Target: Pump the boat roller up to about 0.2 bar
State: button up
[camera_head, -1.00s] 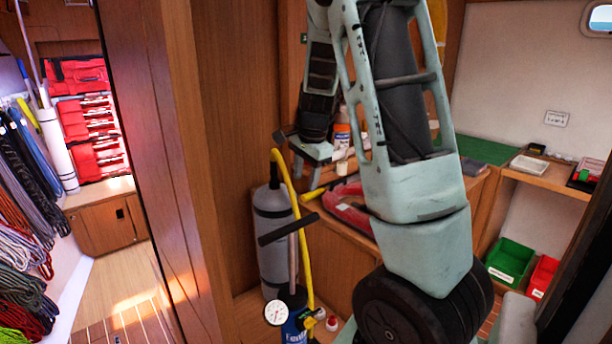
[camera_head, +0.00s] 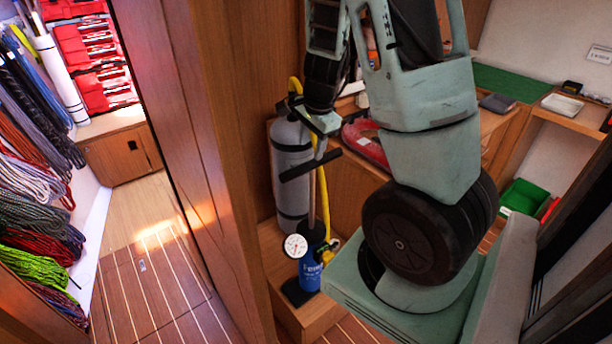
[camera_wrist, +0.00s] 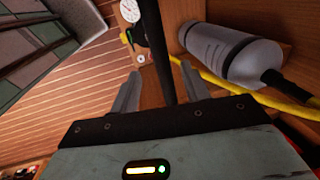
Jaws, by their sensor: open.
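The hand pump (camera_head: 311,272) has a blue body and stands upright on a wooden ledge. Its white round gauge (camera_head: 295,246) is too small to read. A black T-handle (camera_head: 298,171) tops its rod. A grey cylinder (camera_head: 290,180), which looks like the boat roller, stands behind it; it also shows in the wrist view (camera_wrist: 232,52). A yellow hose (camera_head: 322,205) runs beside them. My gripper (camera_head: 322,150) is open, close over the handle. In the wrist view a dark bar (camera_wrist: 158,55), apparently the handle, lies between the open fingers (camera_wrist: 158,88), with gaps on both sides.
A wooden partition (camera_head: 215,150) stands left of the pump. A red object (camera_head: 366,143) lies on the counter behind my arm. Coiled ropes (camera_head: 40,220) hang at far left. A green bin (camera_head: 524,198) sits at right.

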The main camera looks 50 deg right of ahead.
aim_at(306, 172)
jog(key=f+b, duration=0.1)
jog(key=f, duration=0.2)
jog(key=w+f+b, duration=0.1)
jog(key=f, duration=0.3)
jog(key=w+f+b, duration=0.1)
jog(key=f, duration=0.2)
jog(key=shift+d+f, duration=0.25)
grip_shut()
